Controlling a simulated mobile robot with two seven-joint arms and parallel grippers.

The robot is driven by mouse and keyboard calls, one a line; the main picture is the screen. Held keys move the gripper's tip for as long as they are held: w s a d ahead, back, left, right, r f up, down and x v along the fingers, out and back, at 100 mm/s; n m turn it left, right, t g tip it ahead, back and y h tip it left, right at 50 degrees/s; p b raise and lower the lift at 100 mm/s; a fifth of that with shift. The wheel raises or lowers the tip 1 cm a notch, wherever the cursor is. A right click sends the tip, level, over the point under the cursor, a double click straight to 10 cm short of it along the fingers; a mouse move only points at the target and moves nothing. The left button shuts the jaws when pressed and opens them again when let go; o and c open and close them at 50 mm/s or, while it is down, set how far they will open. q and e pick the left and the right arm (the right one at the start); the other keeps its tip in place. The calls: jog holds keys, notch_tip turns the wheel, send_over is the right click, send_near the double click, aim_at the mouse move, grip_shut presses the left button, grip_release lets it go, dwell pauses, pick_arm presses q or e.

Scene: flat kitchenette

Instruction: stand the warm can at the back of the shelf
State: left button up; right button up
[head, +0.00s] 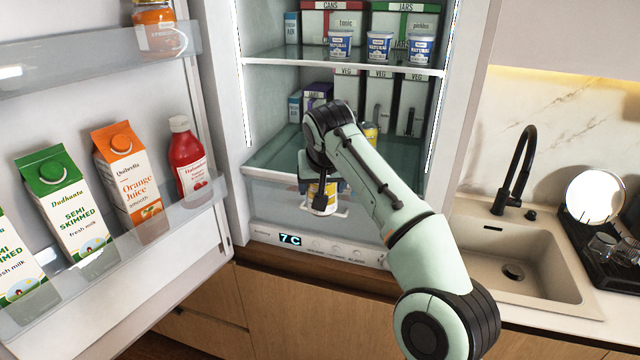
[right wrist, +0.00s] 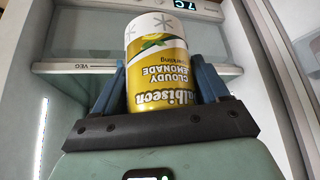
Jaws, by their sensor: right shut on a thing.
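My right gripper (head: 322,186) is shut on a yellow can with a white band (head: 323,198), held in front of the lower fridge shelf's front edge. In the right wrist view the gripper's blue fingers (right wrist: 160,88) flank the can (right wrist: 158,68), which reads "Cloudy Lemonade" upside down. Its white band carries pale snowflake marks. The lower glass shelf (head: 270,150) is partly hidden by my arm. A second yellow can (head: 370,132) stands further back on it, partly covered by my arm. My left gripper is not in view.
Cartons (head: 412,108) line the back of the lower shelf. The upper shelf (head: 310,56) holds yogurt cups (head: 380,46) and boxes. The open door (head: 140,225) with milk, juice and ketchup stands on the left. A sink (head: 510,260) is on the right.

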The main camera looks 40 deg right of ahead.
jog(key=shift+s+a, duration=0.25)
jog(key=shift+s, duration=0.15)
jog(key=w+a+f+n+y, duration=0.25)
jog(key=w+a+f, duration=0.35)
jog(key=f, duration=0.3)
jog(key=s+a+f+n+t+y, duration=0.1)
jog(key=a+f+n+y, duration=0.2)
jog(key=a+f+n, duration=0.5)
jog(key=a+f, duration=1.1)
jog(key=a, duration=0.1)
jog(key=shift+s, duration=0.25)
jog(key=shift+n+y, duration=0.25)
